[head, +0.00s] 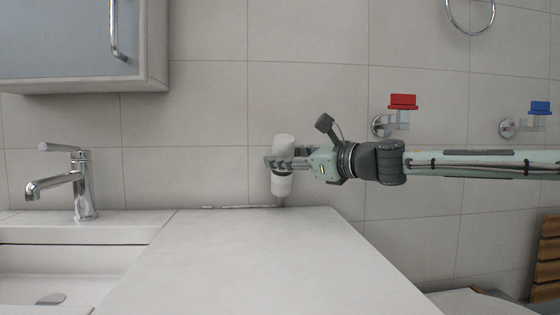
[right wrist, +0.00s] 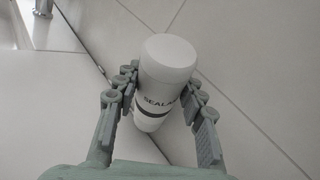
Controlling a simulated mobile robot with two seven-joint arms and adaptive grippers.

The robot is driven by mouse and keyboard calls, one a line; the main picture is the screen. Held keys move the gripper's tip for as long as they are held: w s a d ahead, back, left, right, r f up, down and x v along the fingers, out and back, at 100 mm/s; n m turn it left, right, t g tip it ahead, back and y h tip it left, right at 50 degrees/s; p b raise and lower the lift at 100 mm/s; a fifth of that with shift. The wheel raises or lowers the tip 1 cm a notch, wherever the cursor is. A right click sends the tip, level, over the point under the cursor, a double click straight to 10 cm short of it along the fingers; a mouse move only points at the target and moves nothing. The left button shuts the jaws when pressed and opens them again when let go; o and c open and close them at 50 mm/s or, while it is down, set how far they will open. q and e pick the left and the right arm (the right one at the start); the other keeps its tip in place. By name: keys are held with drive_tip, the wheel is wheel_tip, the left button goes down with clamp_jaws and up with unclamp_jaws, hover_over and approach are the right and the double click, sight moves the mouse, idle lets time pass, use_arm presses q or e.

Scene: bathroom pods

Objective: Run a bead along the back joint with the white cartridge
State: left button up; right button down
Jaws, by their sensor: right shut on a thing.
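The white cartridge (head: 282,185) is upright, nozzle down, at the back edge of the counter in the head view. Its nozzle tip is at or just above the back joint (head: 305,207); I cannot tell if it touches. A thin pale line (head: 240,207) runs along the joint to the left of the nozzle. My right gripper (head: 280,162) is shut around the cartridge from the right. In the right wrist view the cartridge (right wrist: 165,75) shows dark lettering and a dark band between the fingers (right wrist: 160,100). The nozzle is hidden there. My left gripper is not in view.
A chrome tap (head: 82,185) and a basin (head: 50,275) are at the left. A wall cabinet (head: 80,45) hangs above them. A red-handled valve (head: 402,103) and a blue-handled valve (head: 540,108) stick out of the tiled wall. The counter top (head: 265,260) is clear.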

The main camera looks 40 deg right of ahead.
drive_tip(key=shift+s+d, duration=0.1)
drive_tip(key=shift+d, duration=0.1)
drive_tip(key=shift+s+d+r+b, duration=0.1)
drive_tip(key=shift+s+d+b, duration=0.4)
drive_tip(key=shift+d+b, duration=0.1)
drive_tip(key=s+d+b, duration=0.3)
drive_tip(key=d, duration=0.2)
drive_tip(key=shift+s+b, duration=0.25)
drive_tip(key=shift+b, duration=0.15)
idle(0.6)
drive_tip(key=shift+s, duration=0.1)
drive_tip(key=shift+s+d+b, duration=0.5)
drive_tip(key=shift+s+d, duration=0.05)
drive_tip(key=shift+d, duration=0.1)
